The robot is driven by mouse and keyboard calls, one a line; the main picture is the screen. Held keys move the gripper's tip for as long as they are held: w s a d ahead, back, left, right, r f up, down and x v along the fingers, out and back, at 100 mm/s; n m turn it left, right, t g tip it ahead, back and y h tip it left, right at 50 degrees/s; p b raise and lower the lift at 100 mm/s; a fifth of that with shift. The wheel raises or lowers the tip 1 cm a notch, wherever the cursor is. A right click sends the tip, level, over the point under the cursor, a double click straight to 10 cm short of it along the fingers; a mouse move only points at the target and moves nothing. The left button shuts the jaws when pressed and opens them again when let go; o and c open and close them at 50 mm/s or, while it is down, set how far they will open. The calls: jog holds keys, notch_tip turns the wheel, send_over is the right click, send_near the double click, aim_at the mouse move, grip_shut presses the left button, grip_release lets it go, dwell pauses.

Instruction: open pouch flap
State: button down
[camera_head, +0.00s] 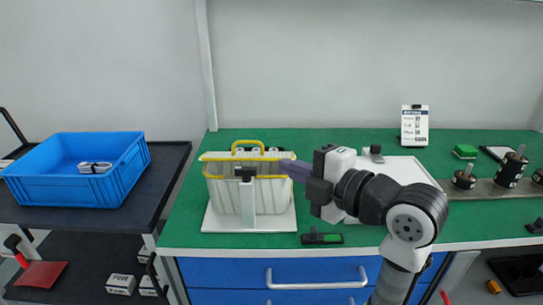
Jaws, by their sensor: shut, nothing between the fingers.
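The pouch (272,196) is a cream, ribbed, box-like bag with yellow trim and a yellow loop handle on top. It stands upright on a white base plate (217,223), behind a white post (248,204) with a black top. Its pale flap (222,157) lies across the top; I cannot tell whether its front edge is lifted. My gripper (283,164) comes in from the right with its purple fingers shut and empty. The fingertips overlap the pouch's upper right corner in this view; whether they touch it is unclear. My gripper hides part of that corner.
A white board (405,167) lies behind my arm on the green bench. Black cylinders (511,170) stand at the right. A blue crate (65,189) sits on a cart at the left.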

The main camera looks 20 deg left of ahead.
aim_at(257, 160)
jog(key=p+x, duration=0.2)
jog(key=x, duration=0.8)
jog(key=shift+w+r, duration=0.1)
jog(key=shift+r, duration=0.05)
jog(key=shift+w+a+f+p, duration=0.1)
jog(key=shift+w+p, duration=0.2)
jog(key=shift+w, duration=0.3)
jog(key=shift+w+a+f+p, duration=0.1)
jog(key=shift+w+p, duration=0.15)
jog(key=shift+w, duration=0.3)
jog(key=shift+w+a+f, duration=0.15)
jog(key=shift+w+f, duration=0.05)
jog(key=shift+w, duration=0.4)
jog(key=shift+a+r+p, duration=0.1)
jog(key=shift+r+p, duration=0.05)
jog(key=shift+p, duration=0.15)
jog(key=shift+w, duration=0.1)
jog(key=shift+r+m, duration=0.1)
jog(key=shift+m, duration=0.2)
jog(key=shift+p, duration=0.3)
